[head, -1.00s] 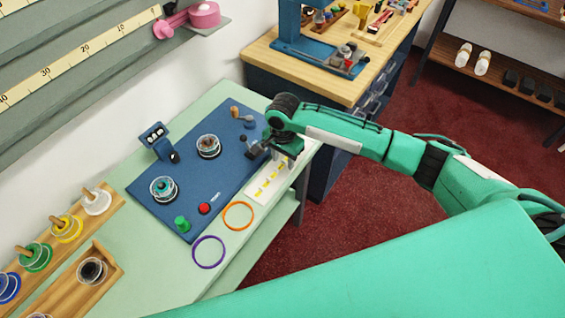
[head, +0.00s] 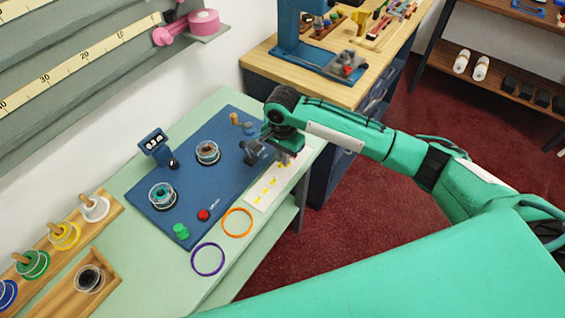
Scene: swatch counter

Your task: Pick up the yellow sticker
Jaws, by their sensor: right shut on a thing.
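A white strip (head: 256,203) with several small yellow stickers (head: 267,187) lies at the right edge of the green counter, beside the blue mat. My right gripper (head: 287,157) is above the far end of this strip, pointing down. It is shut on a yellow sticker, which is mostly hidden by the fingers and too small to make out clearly. My left gripper is not in view.
The blue mat (head: 188,186) holds two spools (head: 207,152), a red button (head: 203,215), a green piece (head: 181,231) and a blue counter device (head: 154,144). Orange (head: 237,222) and purple (head: 208,259) rings lie in front. A wooden spool rack (head: 45,259) stands at left.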

